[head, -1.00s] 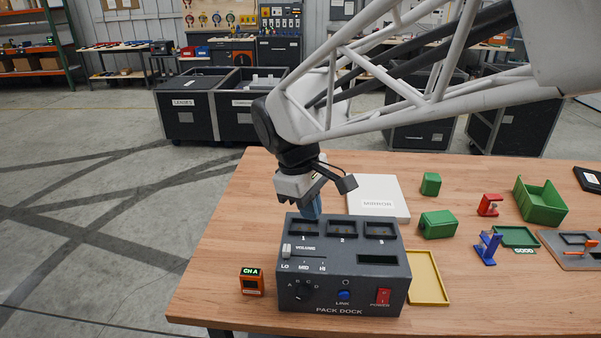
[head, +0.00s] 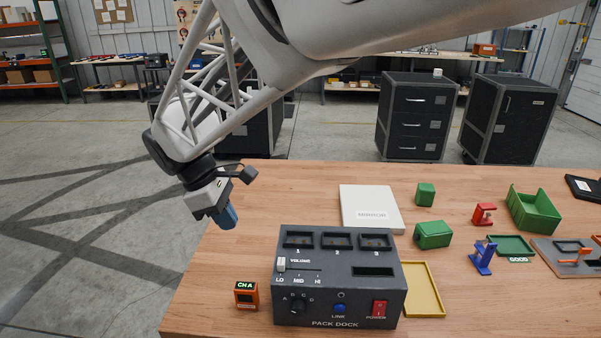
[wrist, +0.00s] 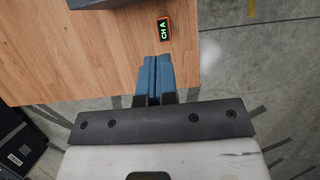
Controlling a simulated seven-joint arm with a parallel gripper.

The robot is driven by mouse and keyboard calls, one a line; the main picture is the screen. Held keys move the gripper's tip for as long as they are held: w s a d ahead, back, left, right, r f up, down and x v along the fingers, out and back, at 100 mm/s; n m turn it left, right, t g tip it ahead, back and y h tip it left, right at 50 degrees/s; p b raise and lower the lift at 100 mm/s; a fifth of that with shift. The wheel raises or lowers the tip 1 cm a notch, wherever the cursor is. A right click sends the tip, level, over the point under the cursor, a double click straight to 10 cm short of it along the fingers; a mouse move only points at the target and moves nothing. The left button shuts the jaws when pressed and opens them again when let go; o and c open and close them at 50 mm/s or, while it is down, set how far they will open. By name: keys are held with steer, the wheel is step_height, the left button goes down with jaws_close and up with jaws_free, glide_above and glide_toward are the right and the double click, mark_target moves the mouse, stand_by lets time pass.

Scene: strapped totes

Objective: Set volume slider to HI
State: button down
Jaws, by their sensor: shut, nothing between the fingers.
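The grey pack dock (head: 338,282) stands on the wooden table in the head view. Its white volume slider (head: 281,264) sits at the left end of its slot, above the LO mark. MID and HI are marked to its right. My gripper (head: 229,217) is shut and empty, up and to the left of the dock near the table's left edge, apart from the slider. In the wrist view its blue fingers (wrist: 154,78) are together, and only an edge of the dock (wrist: 100,3) shows at the top.
An orange CH A box (head: 246,295) stands left of the dock and also shows in the wrist view (wrist: 164,28). A white MIRROR panel (head: 360,200) lies behind the dock. A yellow tray (head: 424,290) is on its right. Green blocks and other parts lie farther right.

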mark_target(281, 264)
stand_by(0.4)
steer(key=shift+d+f, duration=1.3)
steer(key=shift+f, duration=0.25)
steer(key=shift+d+f, duration=1.3)
steer(key=shift+f, duration=0.2)
steer(key=shift+d+f, duration=1.3)
steer(key=shift+f, duration=0.25)
steer(key=shift+d, duration=4.3)
